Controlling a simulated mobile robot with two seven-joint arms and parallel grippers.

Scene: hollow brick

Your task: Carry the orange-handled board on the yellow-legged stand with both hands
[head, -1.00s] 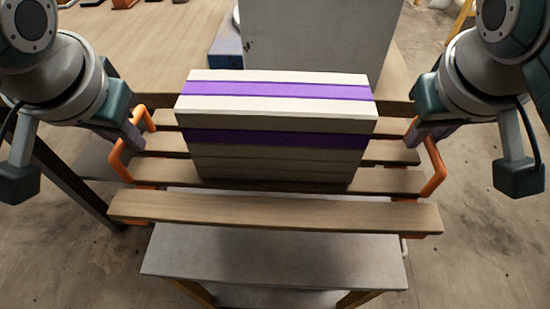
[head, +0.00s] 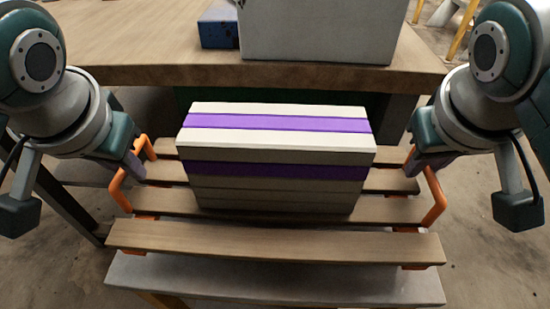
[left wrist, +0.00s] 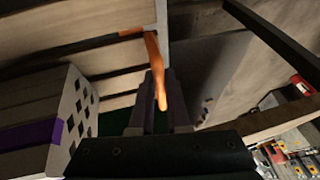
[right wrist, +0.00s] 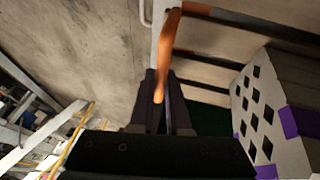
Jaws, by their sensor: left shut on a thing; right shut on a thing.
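The slatted wooden board (head: 275,240) has an orange handle at each end and carries a pale block with purple bands (head: 280,140). My left gripper (head: 135,162) is shut on the left orange handle (head: 117,188); the left wrist view shows this handle (left wrist: 155,70) between the fingers. My right gripper (head: 413,160) is shut on the right orange handle (head: 437,200); it also shows between the fingers in the right wrist view (right wrist: 171,40). The grey-topped, yellow-legged stand (head: 270,278) shows below the board's near slat. Whether board and stand touch is hidden.
A wooden bench (head: 150,55) crosses the view beyond the board, its near edge close behind the block. A large grey block (head: 320,30) and a blue box (head: 217,28) stand on it. Concrete floor (head: 480,250) is open at the right.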

